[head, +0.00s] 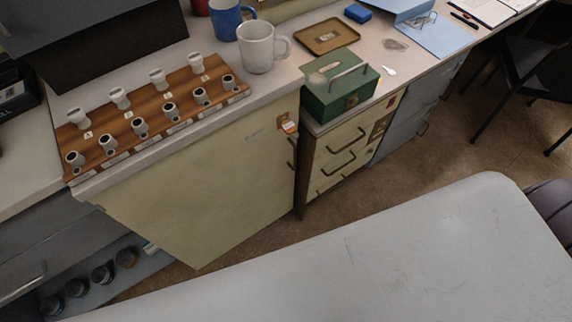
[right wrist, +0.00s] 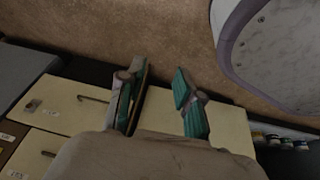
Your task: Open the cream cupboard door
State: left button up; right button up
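The cream cupboard door (head: 215,175) is below the counter in the middle of the head view. It looks shut, with a dark handle (head: 291,150) at its right edge. In the right wrist view, a cream panel (right wrist: 232,128), apparently this door, lies behind the fingers. My right gripper (right wrist: 162,98) is open, with teal fingertips apart and nothing visible between them. Its distance from the panel is hard to tell, and the handle is not clearly visible there. My left gripper is in neither view.
A wooden rack of knobs (head: 150,115) and a white mug (head: 259,48) stand on the counter above. Cream drawers (head: 343,150) under a green box (head: 340,88) are to the right. Several jars (head: 101,274) sit low at left. Brown floor (head: 255,240) shows in front.

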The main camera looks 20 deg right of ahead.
jog(key=w+d+r+t+b, duration=0.2)
jog(key=w+b, duration=0.1)
jog(key=w, duration=0.3)
jog(key=w+d+r+t+b, duration=0.2)
jog(key=w+d+t, duration=0.1)
jog(key=w, duration=0.3)
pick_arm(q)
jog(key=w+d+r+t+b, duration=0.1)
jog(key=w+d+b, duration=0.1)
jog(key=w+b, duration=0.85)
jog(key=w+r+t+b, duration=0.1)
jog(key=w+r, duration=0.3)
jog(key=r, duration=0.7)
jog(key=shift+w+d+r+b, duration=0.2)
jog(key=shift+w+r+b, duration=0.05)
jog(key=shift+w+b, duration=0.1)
pick_arm(e)
notch_tip(320, 180, up, 23)
jog(key=n+t+y, duration=0.3)
jog(key=t+y, duration=0.4)
jog(key=y, duration=0.1)
send_over(294, 168)
jog(key=shift+w+d+f, duration=0.15)
jog(key=shift+w, duration=0.1)
grip_shut()
